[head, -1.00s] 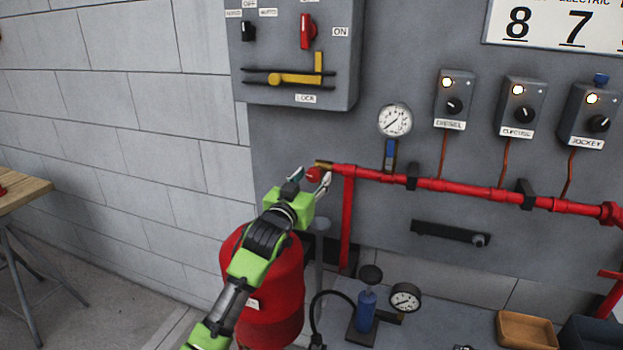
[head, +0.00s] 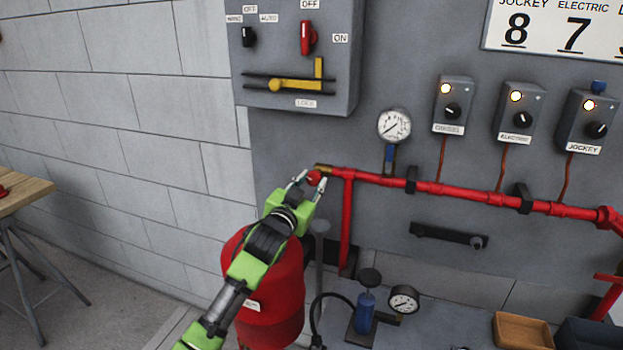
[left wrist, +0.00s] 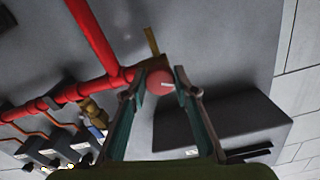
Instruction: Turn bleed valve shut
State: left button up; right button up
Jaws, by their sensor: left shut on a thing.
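The bleed valve is at the left end of the red pipe, with a round red knob (head: 314,178) and a brass end (head: 323,167). My left gripper (head: 312,180) comes up from below, its two fingers on either side of the knob, shut on it. In the left wrist view the red knob (left wrist: 160,82) with a small white mark sits between the fingertips. A brass piece (left wrist: 152,42) sticks out beyond it. The fingers partly hide the knob's sides. My right gripper is in neither view.
The red pipe (head: 450,190) runs right along the grey panel. A pressure gauge (head: 394,126) stands above it. A grey switch box (head: 295,60) hangs above the valve. A red tank (head: 265,295) stands below my left arm. A wooden table (head: 22,195) is far left.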

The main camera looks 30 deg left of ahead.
pick_arm(q)
jog(key=m+p, duration=0.3)
jog(key=m, duration=0.3)
jog(key=shift+r+m, duration=0.15)
jog(key=shift+m, duration=0.15)
jog(key=m+p, duration=0.1)
jog(key=m, duration=0.3)
jog(key=shift+a+p, duration=0.1)
jog(key=shift+p, duration=0.3)
jog(key=shift+m+p, duration=0.35)
jog(key=shift+m, duration=0.85)
jog(key=o, duration=1.1)
jog(key=shift+c, duration=0.2)
jog(key=v, duration=1.2)
